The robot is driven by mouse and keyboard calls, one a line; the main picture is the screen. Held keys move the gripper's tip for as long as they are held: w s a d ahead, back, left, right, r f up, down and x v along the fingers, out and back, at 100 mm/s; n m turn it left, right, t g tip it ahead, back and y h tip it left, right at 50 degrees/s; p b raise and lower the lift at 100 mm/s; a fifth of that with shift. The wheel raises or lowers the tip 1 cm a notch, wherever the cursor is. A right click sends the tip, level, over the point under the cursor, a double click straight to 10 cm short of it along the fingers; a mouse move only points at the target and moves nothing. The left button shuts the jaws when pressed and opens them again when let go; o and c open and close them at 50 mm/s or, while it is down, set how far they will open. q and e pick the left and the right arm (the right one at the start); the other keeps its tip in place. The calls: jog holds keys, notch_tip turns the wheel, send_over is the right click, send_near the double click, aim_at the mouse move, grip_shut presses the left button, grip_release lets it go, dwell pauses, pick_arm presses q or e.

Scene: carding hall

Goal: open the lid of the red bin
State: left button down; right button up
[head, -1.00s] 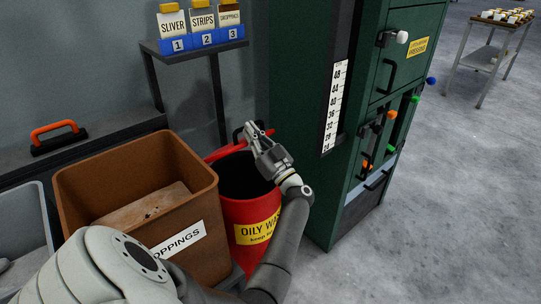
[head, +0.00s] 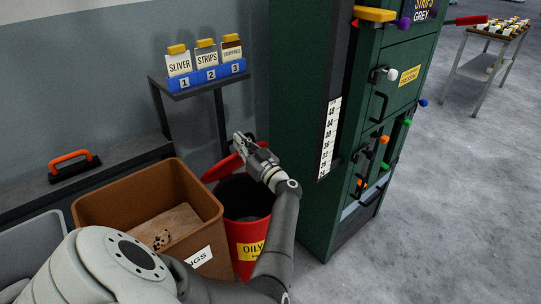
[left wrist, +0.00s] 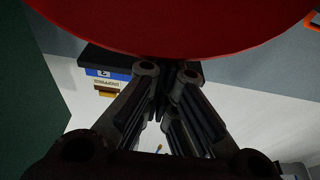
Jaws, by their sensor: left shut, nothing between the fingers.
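The red bin (head: 243,230) stands on the floor beside the brown box, its yellow "OILY" label partly behind my left arm. Its dark inside shows. The red lid (head: 218,170) is tilted up at the bin's back, partly hidden by my left gripper (head: 240,140). The gripper is shut and empty, in front of the raised lid. In the left wrist view the lid (left wrist: 180,25) fills the top, with the shut fingertips (left wrist: 167,72) at its lower edge; I cannot tell whether they touch it. My right gripper is out of view.
A brown box (head: 205,205) holding a board stands left of the bin. A green machine (head: 345,180) with coloured knobs stands close on the right. A small shelf (head: 190,88) with labelled containers is behind. Open grey floor lies further right.

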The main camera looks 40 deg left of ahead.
pick_arm(q)
jog(key=a+r+h+p, duration=0.1)
jog(key=r+p, duration=0.1)
jog(key=p, duration=0.2)
jog(key=shift+a+h, duration=0.3)
jog(key=shift+a, duration=0.1)
jog(key=w+a+r+h+p, duration=0.1)
jog(key=a+r+h+p, duration=0.1)
jog(key=a+p, duration=0.7)
jog(key=shift+h+p, duration=0.4)
jog(key=shift+h, duration=0.2)
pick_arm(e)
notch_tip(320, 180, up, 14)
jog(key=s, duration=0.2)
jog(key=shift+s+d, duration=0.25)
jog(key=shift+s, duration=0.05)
pick_arm(q)
jog(key=shift+a, duration=0.1)
jog(key=shift+r, duration=0.1)
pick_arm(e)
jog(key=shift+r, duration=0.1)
